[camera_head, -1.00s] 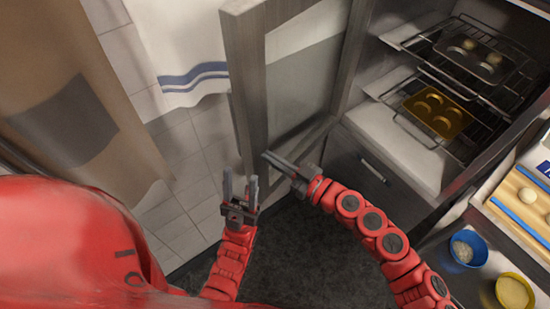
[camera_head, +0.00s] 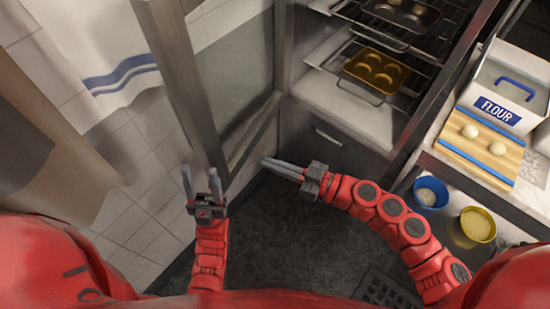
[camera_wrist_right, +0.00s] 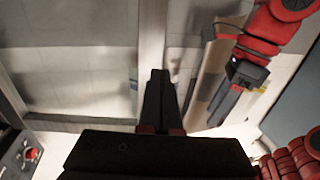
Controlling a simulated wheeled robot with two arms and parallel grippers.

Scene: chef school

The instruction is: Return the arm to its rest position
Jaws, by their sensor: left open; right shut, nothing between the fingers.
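My right arm (camera_head: 392,212) curves in from the lower right in the head view. Its gripper (camera_head: 268,163) is shut and empty, pointing left near the lower part of the open glass door. In the right wrist view the shut fingers (camera_wrist_right: 159,76) point at the door, and whether they touch it cannot be told. My left gripper (camera_head: 200,172) is open and empty, pointing up, left of the right gripper and in front of the door's lower edge.
The framed glass door (camera_head: 188,95) stands open beside the oven, whose racks hold a yellow baking tray (camera_head: 352,69) and a dark tray (camera_head: 432,18). Dark floor (camera_head: 290,235) is clear.

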